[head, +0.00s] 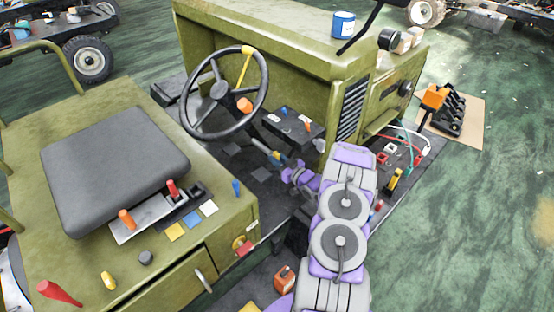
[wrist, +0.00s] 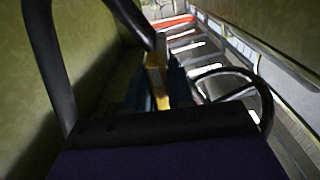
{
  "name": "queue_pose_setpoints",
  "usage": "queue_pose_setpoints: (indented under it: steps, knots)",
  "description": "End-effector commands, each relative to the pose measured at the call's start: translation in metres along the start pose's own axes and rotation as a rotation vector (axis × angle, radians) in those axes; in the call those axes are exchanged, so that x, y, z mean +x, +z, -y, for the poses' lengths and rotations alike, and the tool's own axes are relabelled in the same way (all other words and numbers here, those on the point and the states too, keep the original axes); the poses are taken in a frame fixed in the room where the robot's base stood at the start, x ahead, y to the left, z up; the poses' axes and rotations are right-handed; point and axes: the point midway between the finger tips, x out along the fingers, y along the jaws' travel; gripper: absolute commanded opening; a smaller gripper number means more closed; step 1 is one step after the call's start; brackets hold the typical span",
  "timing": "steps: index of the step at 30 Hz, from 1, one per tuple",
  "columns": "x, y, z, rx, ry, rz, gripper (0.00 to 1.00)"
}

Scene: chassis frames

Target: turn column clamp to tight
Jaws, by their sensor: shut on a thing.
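The steering column (head: 261,146) runs down from the black steering wheel (head: 262,88) in the green vehicle's cab. A small yellow lever, which looks like the column clamp (head: 276,157), sits at its lower end. My gripper (head: 285,163) reaches in from the right at the lever. In the wrist view, the yellow lever (wrist: 157,78) stands between the dark fingertips of my gripper (wrist: 155,92), which is shut on it. Any tight or loose marking, and most of the clamp body, is hidden or too small to tell.
A black seat (head: 112,170) and a panel with orange and red levers (head: 148,214) are at the left. A small dark control box (head: 292,128) is just above my gripper. The green hood (head: 300,40) stands behind. Cables (head: 405,143) lie at the right.

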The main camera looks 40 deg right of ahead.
Motion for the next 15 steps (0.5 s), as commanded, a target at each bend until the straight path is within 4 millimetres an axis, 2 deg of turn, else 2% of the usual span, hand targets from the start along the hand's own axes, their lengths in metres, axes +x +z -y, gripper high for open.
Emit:
queue_pose_setpoints:
  steps: [5, 6, 11, 15]
  knots:
    - [-0.0006, 0.001, -0.0008, 0.001, 0.002, 0.002, 0.0]
    - [-0.0006, 0.001, -0.0008, 0.001, 0.003, 0.002, 0.26]
    - [-0.0006, -0.0002, -0.0006, 0.0, 0.002, 0.0, 0.41]
    - [-0.0007, -0.0012, 0.0005, -0.002, 0.001, -0.001, 0.43]
